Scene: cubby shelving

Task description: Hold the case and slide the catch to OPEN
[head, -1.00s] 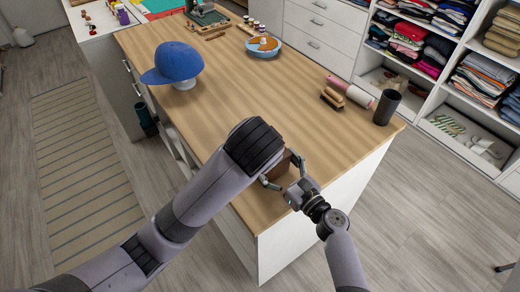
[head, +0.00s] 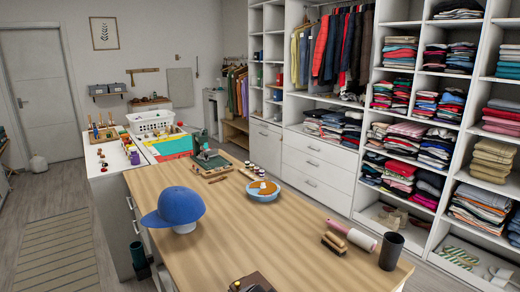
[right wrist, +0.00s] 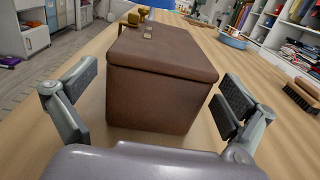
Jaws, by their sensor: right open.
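A brown box-shaped case (right wrist: 160,95) with a lid stands on the wooden worktop. Its top also shows at the bottom edge of the head view (head: 252,281). Brass-coloured fittings (right wrist: 130,19) show at the far end of its lid, with a small pale piece (right wrist: 148,32) nearer. I cannot tell the catch's position or read any marking. My right gripper (right wrist: 156,100) is open, with one finger on each side of the case's near end and visible gaps to it. My left gripper is in neither current view.
The worktop (head: 290,225) carries a blue cap (head: 175,207) on a stand, a blue bowl (head: 263,191), a brush (head: 333,244), a pink-handled roller (head: 352,236) and a dark cup (head: 391,251). Clear wood lies between them. Shelving stands along the right.

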